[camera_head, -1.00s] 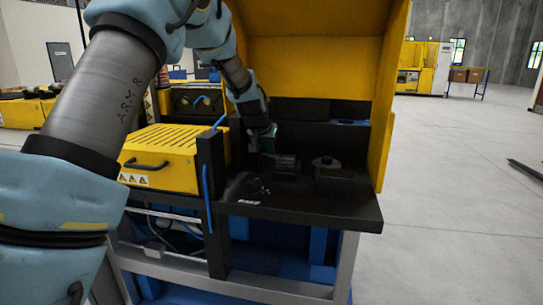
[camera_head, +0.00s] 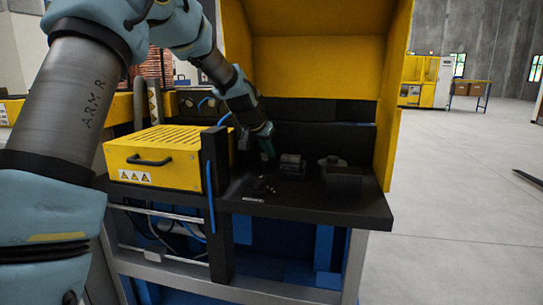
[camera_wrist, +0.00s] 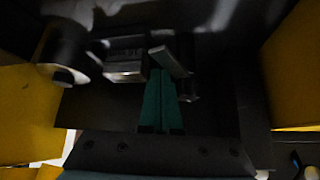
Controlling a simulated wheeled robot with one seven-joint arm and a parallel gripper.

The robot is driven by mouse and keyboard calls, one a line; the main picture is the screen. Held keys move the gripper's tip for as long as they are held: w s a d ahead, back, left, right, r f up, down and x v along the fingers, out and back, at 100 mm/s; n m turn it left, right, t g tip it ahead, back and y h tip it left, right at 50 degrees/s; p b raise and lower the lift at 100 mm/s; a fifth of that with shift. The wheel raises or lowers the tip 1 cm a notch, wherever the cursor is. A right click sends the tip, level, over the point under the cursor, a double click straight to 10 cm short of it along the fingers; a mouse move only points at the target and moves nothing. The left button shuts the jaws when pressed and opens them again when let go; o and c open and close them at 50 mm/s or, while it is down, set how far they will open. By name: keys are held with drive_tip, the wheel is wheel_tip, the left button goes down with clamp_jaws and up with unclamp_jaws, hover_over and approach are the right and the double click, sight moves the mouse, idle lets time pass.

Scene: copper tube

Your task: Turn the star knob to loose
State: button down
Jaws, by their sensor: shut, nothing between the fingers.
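My gripper (camera_head: 267,150) has green fingers and hangs over the dark bench inside the yellow enclosure. It is just left of a dark block-like fixture (camera_head: 291,163). In the wrist view the green fingers (camera_wrist: 162,85) are together with nothing between them. A pale flat bar (camera_wrist: 169,61) shows just beyond their tips; I cannot tell whether they touch it. Small dark parts (camera_head: 263,186) lie or stand at the bench's front left. The scene is dark, and I cannot tell for sure which part is the star knob.
A round-topped dark part (camera_head: 332,162) stands to the right of the fixture. A yellow vented box (camera_head: 165,155) with a handle and a dark post (camera_head: 217,190) with a blue cable stand at the left. The yellow enclosure wall (camera_head: 396,95) bounds the right. Open floor lies beyond.

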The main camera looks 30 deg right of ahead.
drive_tip(key=shift+a+b, duration=0.6)
drive_tip(key=shift+a, duration=0.1)
drive_tip(key=shift+w+a+f, duration=0.1)
drive_tip(key=shift+w+a, duration=0.2)
drive_tip(key=shift+a, duration=0.2)
drive_tip(key=d+b+v, duration=0.1)
drive_tip(key=b+v, duration=0.1)
drive_tip(key=v, duration=0.8)
drive_tip(key=shift+s+a+r, duration=0.25)
drive_tip(key=shift+s+r, duration=0.15)
drive_tip(key=shift+r, duration=0.1)
